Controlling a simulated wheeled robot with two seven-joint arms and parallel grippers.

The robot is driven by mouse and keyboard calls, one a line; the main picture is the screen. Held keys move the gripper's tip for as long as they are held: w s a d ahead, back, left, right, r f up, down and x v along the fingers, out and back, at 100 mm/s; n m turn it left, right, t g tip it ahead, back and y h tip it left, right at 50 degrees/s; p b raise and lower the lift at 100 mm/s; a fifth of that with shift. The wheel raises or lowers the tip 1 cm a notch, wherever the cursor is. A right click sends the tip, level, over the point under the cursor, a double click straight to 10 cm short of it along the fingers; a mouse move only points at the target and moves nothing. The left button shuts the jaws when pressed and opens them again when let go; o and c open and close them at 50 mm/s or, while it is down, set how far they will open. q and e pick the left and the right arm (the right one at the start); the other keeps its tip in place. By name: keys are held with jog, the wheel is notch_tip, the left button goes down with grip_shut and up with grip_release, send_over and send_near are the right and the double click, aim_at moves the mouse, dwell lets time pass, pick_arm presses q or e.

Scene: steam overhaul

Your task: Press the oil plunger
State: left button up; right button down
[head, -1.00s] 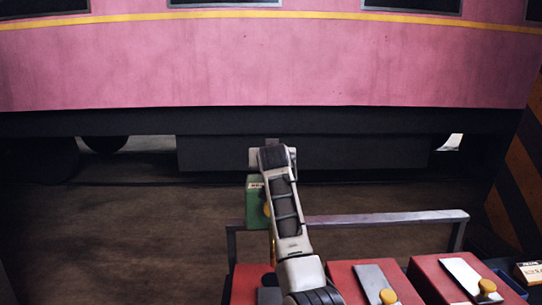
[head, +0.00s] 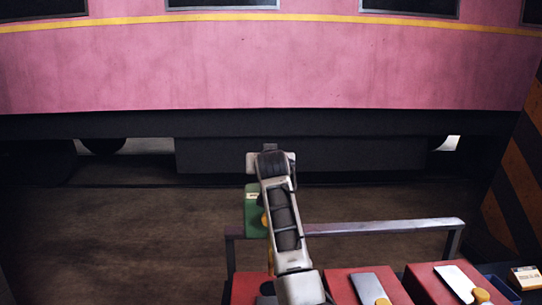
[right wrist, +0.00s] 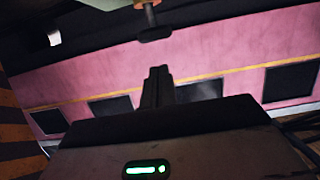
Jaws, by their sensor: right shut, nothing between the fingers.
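In the head view a green box (head: 251,222) with a pale label stands partly behind my right arm. The plunger knob is not clear there, and the right fingertips are hidden. My left gripper is not in view.
Red boxes (head: 340,288) with metal plates and yellow knobs (head: 482,297) line the bottom. A grey rail (head: 385,226) runs behind them. A pink carriage (head: 270,65) spans the back. A small labelled box (head: 525,277) sits at far right. Floor left of the rail is clear.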

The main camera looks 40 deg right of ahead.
jog(key=b+v, duration=0.1)
jog(key=v, duration=0.6)
jog(key=shift+s+a, duration=0.15)
jog(key=shift+s, duration=0.05)
dwell(0.3)
